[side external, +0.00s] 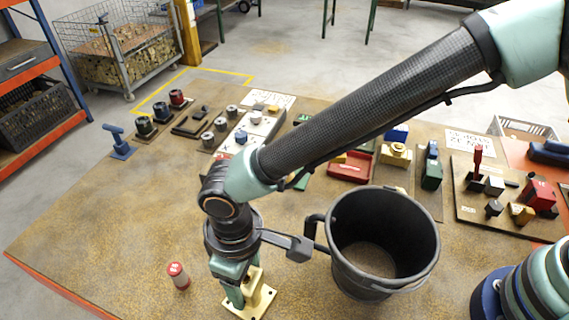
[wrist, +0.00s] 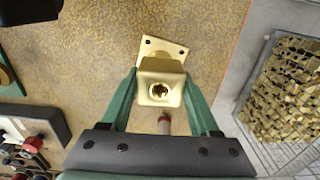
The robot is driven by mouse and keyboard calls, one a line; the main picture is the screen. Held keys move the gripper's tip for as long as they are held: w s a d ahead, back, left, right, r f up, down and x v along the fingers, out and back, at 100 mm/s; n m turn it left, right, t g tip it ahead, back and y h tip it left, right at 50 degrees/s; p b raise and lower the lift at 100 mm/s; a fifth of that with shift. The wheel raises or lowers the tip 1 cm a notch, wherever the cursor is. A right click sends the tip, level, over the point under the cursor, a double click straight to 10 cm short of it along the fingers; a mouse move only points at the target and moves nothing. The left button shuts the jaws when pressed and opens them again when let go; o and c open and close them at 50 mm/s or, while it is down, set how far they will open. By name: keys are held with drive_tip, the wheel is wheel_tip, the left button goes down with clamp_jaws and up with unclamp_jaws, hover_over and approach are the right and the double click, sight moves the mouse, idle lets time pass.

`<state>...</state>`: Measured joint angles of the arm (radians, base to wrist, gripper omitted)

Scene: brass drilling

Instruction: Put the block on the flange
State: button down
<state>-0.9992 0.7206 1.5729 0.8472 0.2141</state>
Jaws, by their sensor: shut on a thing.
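The brass block (wrist: 160,90), with a round hole in its near face, sits between the two green fingers of my gripper (wrist: 161,100) in the wrist view. My gripper is shut on it. The flange (wrist: 151,45), a square brass plate with small corner holes, shows just beyond the block, which hides part of it. In the side view my gripper (side external: 236,288) points down over the flange (side external: 263,299), and the block (side external: 253,280) shows beside the fingers. The block is right at the flange, but I cannot tell whether they touch.
A black bucket (side external: 340,270) stands close on the right of my gripper. Fixtures and parts line the table's back. The table's left front (side external: 110,230) is clear.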

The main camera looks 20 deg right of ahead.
drive_tip(key=shift+f, duration=0.1)
drive_tip(key=shift+c, duration=0.6)
unclamp_jaws()
wheel_tip(320, 180, up, 12)
drive_tip(key=w+d+r+m+t+y, duration=0.1)
drive_tip(key=w+d+r, duration=0.2)
drive_tip(key=d, duration=0.2)
drive_tip(key=w+d+r+m, duration=0.1)
drive_tip(key=w+d+r, duration=0.2)
drive_tip(key=d, duration=0.2)
drive_tip(key=s+d+r+m+t, duration=0.1)
drive_tip(key=d+m+t, duration=0.1)
drive_tip(key=d, duration=1.3)
drive_tip(key=s+d+r+m+t+h, duration=0.1)
drive_tip(key=d+m, duration=0.4)
drive_tip(key=d, duration=0.9)
drive_tip(key=shift+s+d+r+t, duration=0.3)
drive_tip(key=shift+s+t, duration=0.2)
drive_tip(key=shift+t, duration=0.3)
